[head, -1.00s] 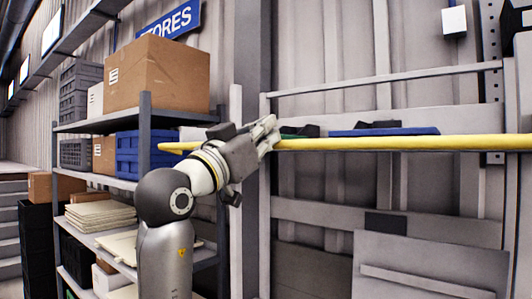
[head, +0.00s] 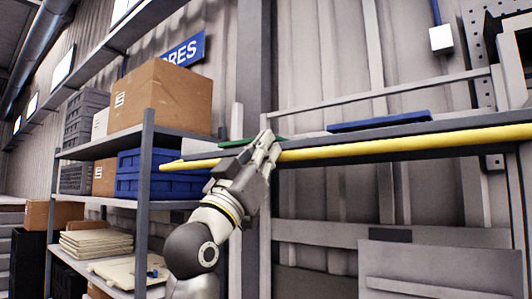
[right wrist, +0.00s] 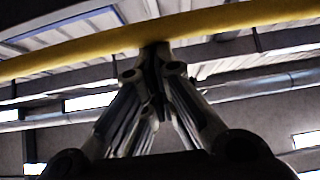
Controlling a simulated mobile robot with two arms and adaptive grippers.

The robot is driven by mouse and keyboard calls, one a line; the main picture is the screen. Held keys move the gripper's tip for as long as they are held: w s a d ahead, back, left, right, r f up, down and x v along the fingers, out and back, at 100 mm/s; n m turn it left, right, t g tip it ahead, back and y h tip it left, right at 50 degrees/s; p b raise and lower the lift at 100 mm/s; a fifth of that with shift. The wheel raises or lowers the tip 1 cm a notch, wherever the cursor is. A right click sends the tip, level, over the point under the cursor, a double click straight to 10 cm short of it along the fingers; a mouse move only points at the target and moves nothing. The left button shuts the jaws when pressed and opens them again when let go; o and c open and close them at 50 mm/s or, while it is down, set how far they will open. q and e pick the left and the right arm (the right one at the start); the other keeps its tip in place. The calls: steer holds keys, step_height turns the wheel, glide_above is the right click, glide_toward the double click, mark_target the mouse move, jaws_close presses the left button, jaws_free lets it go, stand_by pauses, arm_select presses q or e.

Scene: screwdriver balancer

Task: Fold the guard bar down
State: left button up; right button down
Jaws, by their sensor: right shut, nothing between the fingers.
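The yellow guard bar (head: 400,144) runs nearly level across the head view, from a free end at the left to the right edge of the picture. It lies along the front of a grey shelf or ledge. My right gripper (head: 267,144) is at the bar, left of the middle, with its fingers shut and empty. In the right wrist view the closed fingertips (right wrist: 155,52) sit at the underside of the bar (right wrist: 90,45); whether they touch it I cannot tell. My left gripper is not in view.
A blue flat item (head: 380,121) and a green item (head: 250,141) lie on the ledge behind the bar. A storage rack (head: 147,165) with a cardboard box (head: 165,95) and blue crates (head: 150,176) stands at the left. A grey panel (head: 435,265) is at the lower right.

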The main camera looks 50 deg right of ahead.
stand_by(0.3)
steer(key=v, duration=1.2)
steer(key=shift+w, duration=0.1)
